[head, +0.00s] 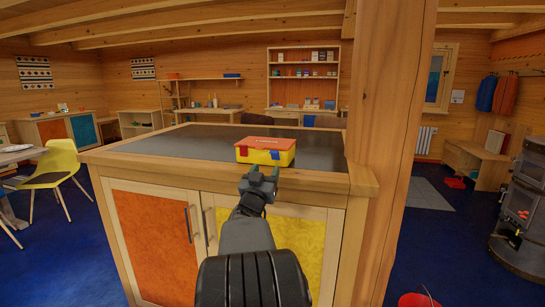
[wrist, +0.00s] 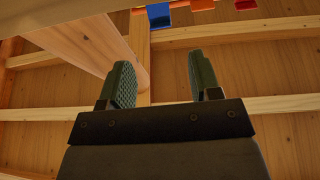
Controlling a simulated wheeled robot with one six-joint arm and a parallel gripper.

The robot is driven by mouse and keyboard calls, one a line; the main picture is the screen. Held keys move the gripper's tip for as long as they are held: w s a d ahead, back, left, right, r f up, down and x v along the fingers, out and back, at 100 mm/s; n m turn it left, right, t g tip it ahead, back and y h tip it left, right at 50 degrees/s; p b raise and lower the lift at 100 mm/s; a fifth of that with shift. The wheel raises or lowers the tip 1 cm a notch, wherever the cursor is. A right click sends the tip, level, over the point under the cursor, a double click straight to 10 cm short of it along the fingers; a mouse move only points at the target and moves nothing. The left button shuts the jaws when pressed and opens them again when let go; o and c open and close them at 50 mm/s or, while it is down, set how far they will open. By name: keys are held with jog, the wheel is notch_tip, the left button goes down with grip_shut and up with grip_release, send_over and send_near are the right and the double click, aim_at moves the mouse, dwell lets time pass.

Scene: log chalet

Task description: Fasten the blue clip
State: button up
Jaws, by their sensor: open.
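A box (head: 265,157) with a yellow body and an orange-red lid sits on the dark counter top near its front edge. The blue clip (head: 275,155) is on its front side, right of a red clip (head: 244,151). In the wrist view the blue clip (wrist: 159,15) shows at the top edge, reaching further into the picture than the red one (wrist: 246,4); whether it is latched I cannot tell. My gripper (head: 260,174) is open and empty, in front of and below the box, apart from the clip. Its two fingers (wrist: 160,78) show clearly in the wrist view.
The counter top (head: 190,150) is clear left of the box. A thick wooden post (head: 385,130) rises at the counter's right end. Cabinet doors (head: 150,235) lie below. A yellow chair (head: 62,165) stands at left, a stove (head: 520,215) and red bucket (head: 418,299) at right.

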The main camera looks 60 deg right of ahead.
aim_at(273, 153)
jog(key=x, duration=0.8)
jog(key=shift+w+p, duration=0.1)
jog(key=shift+p, duration=0.3)
jog(key=shift+c, duration=0.4)
jog(key=c, duration=0.8)
jog(key=r+y+p, duration=0.1)
jog(key=p, duration=0.2)
jog(key=shift+d+r, duration=0.1)
jog(key=shift+d, duration=0.1)
jog(key=shift+c, duration=0.2)
jog(key=y+p, duration=0.1)
jog(key=p, duration=0.1)
jog(key=r+p, duration=0.1)
jog(key=p, duration=0.2)
jog(key=shift+w+d+g+y, duration=0.1)
jog(key=shift+d+g+y, duration=0.15)
jog(key=shift+g+y, duration=0.15)
jog(key=y+p, duration=0.1)
jog(key=p, duration=0.2)
jog(key=y+p, duration=0.1)
jog(key=p, duration=0.2)
jog(key=shift+w+d, duration=0.1)
jog(key=shift+d, duration=0.25)
jog(key=p, duration=0.2)
jog(key=shift+d+f+g+y+p, duration=0.1)
jog(key=shift+d+g+y+p, duration=0.05)
jog(key=shift+g+y+p, duration=0.15)
jog(key=shift+f, duration=0.25)
